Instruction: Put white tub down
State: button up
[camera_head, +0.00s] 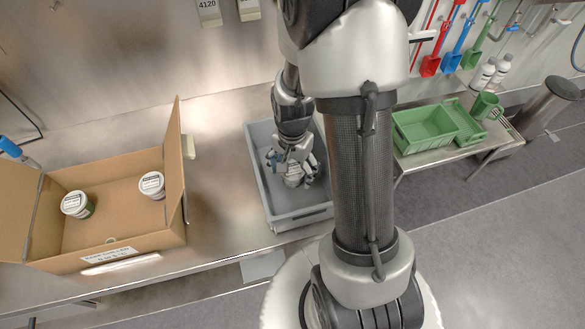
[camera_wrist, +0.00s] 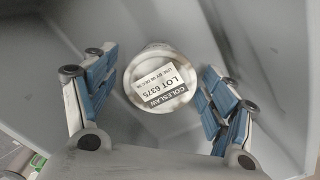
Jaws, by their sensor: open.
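The white tub (camera_wrist: 160,80) with a label reading COLESLAW and LOT 6375 stands in the grey tray (camera_head: 282,218). In the head view the tub is mostly hidden under my gripper (camera_head: 293,172). In the wrist view my gripper (camera_wrist: 155,110) is open, its blue-padded fingers spread on both sides of the tub with a visible gap at each side. The tub's lid faces the wrist camera.
An open cardboard box (camera_head: 120,243) with two white-lidded tubs, one left (camera_head: 76,204) and one right (camera_head: 152,185), stands left on the steel table (camera_head: 215,200). Green trays (camera_head: 425,128) sit on a side table at right. The grey tray's walls surround my gripper.

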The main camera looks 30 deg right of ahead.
notch_tip(320, 180, up, 13)
jog(key=p, duration=0.4)
notch_tip(320, 180, up, 10)
jog(key=n+t, duration=0.2)
jog(key=n, duration=0.3)
send_over(292, 169)
jog(key=s+a, duration=0.4)
jog(key=a, duration=0.1)
jog(key=s+a+r+n+t, duration=0.2)
jog(key=s+a+r+n, duration=0.3)
jog(key=s, duration=0.4)
jog(key=shift+s+a+r+n+t, duration=0.35)
jog(key=shift+r+n, duration=0.45)
jog(key=shift+n, duration=0.3)
jog(key=shift+w, duration=0.1)
